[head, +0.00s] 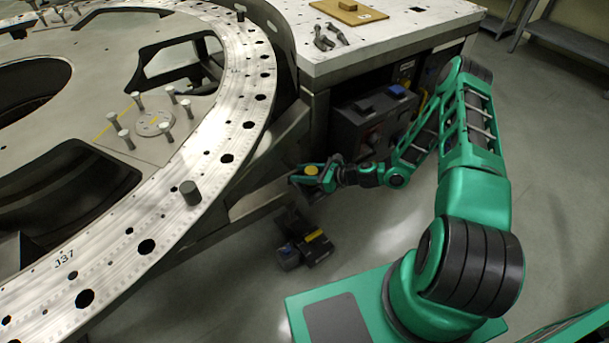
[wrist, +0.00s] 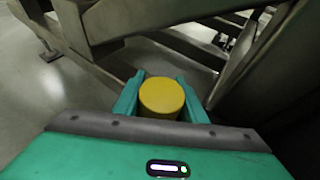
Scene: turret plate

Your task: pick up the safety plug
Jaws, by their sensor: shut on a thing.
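The safety plug, a round yellow cylinder (wrist: 162,97), sits between the two green fingers of my gripper (wrist: 161,108) in the wrist view. My gripper is shut on it, with one finger at each side. In the head view the plug's yellow top (head: 311,170) shows in my gripper (head: 312,177), beside the turret's lower frame. The plug's lower part is hidden by the fingers and my gripper body. I cannot tell from these frames whether its underside touches anything.
The large round metal turret plate (head: 205,150) fills the left, with a dark grey peg (head: 190,193) upright on its rim. A metal workbench (head: 400,35) stands behind, with a dark box (head: 375,118) below. Dark items (head: 305,245) lie on the floor. Open floor lies at right.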

